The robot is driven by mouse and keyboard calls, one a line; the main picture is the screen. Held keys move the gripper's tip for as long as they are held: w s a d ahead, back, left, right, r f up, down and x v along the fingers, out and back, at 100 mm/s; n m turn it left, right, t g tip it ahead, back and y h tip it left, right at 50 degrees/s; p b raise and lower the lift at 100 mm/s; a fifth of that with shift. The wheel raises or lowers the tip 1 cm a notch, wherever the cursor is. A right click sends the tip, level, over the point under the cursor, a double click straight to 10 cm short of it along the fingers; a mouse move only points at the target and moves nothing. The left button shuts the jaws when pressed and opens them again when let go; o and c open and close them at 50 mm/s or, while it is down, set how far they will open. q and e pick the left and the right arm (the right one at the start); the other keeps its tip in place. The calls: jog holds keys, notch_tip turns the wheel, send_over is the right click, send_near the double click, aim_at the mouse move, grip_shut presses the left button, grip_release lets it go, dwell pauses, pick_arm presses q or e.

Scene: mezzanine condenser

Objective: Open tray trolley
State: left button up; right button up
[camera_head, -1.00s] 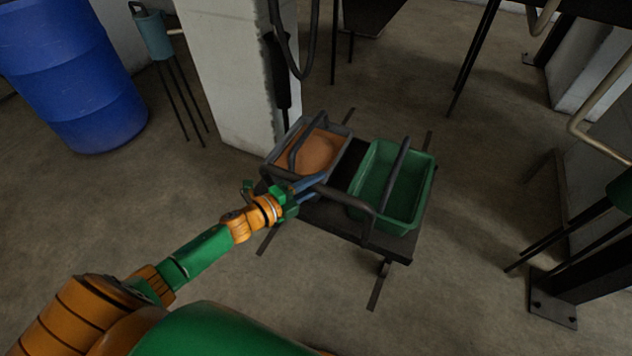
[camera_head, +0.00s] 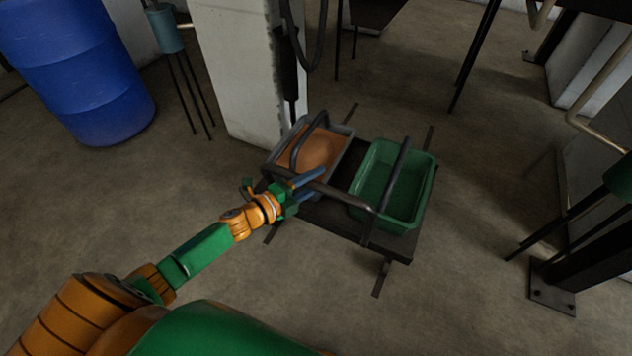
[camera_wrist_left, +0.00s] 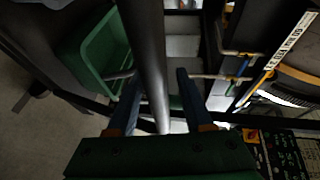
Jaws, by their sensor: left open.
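The tray trolley is a low dark platform (camera_head: 330,219) with dark tube bars standing over it. It carries a grey tray with brown contents (camera_head: 318,152) on the left and a green tray (camera_head: 390,190) on the right. My left gripper (camera_head: 312,186) is at the near edge of the grey tray, beside the near dark bar (camera_head: 348,199). In the left wrist view the blue fingers (camera_wrist_left: 157,80) are apart, with a dark bar (camera_wrist_left: 148,45) running between them. I cannot tell whether they touch it. The green tray (camera_wrist_left: 98,52) shows left there. My right gripper is not in view.
A blue drum (camera_head: 75,75) stands at the far left, with a thin-legged stand (camera_head: 165,32) next to it. A pale pillar (camera_head: 233,80) rises just behind the trolley. A dark post with a floor plate (camera_head: 553,292) stands at the right. The floor left of the trolley is clear.

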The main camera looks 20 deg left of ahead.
pick_arm(q)
jog(key=shift+o, duration=0.3)
jog(key=shift+s, duration=0.1)
jog(key=shift+s, duration=0.1)
jog(key=p+v, duration=0.1)
jog(key=v, duration=0.6)
